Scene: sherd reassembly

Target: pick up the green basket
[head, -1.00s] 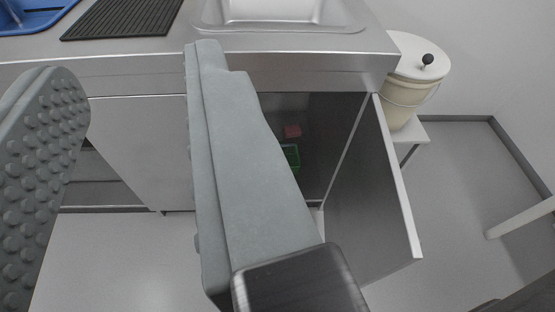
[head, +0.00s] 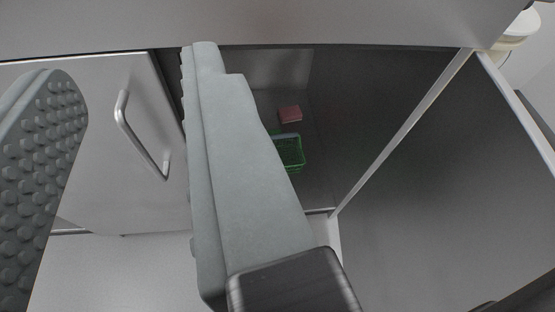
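The green basket (head: 291,152) stands on the floor of the open cupboard under the counter, just right of my gripper's right finger. It is a small open mesh basket, and that finger hides its left part. Something pale blue shows at its top edge. My gripper (head: 130,65) is open, with its two grey studded fingers wide apart. Nothing shows between them except the cupboard front. The basket is beyond the fingers and apart from them.
A red block (head: 289,114) lies behind the basket. The open cupboard door (head: 450,190) stands at the right. A closed door with a bar handle (head: 140,135) is at the left. The counter's edge (head: 330,22) runs across the top.

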